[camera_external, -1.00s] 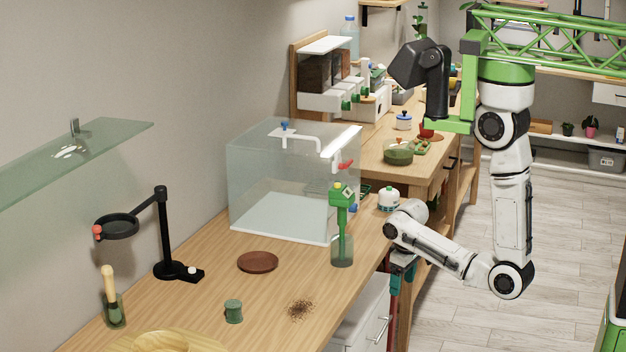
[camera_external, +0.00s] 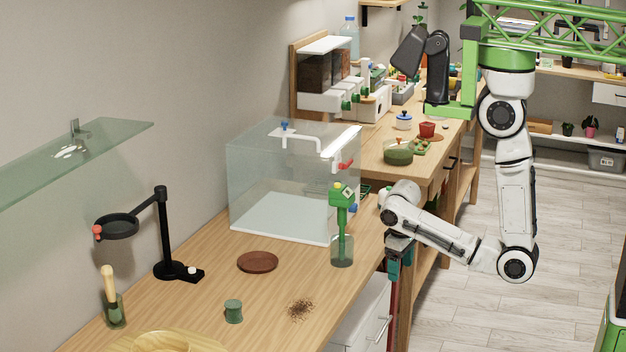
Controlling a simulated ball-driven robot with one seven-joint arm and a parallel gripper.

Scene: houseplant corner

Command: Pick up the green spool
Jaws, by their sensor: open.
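The green spool (camera_external: 233,311) is a small dark green cylinder with a wider rim. It stands upright on the near wooden bench, close to its front part, with bare wood around it. My gripper (camera_external: 394,270) hangs down at the bench's right edge, well to the right of and behind the spool. It is small and dark in the picture, with teal parts, and seems empty. It is open and does not touch the spool.
A brown saucer (camera_external: 258,262), spilled soil (camera_external: 300,309) and a glass with a green-handled tool (camera_external: 342,250) share the bench. A clear tank (camera_external: 280,190) stands behind. A black stand (camera_external: 165,235) and a wooden bowl (camera_external: 170,343) are left and in front.

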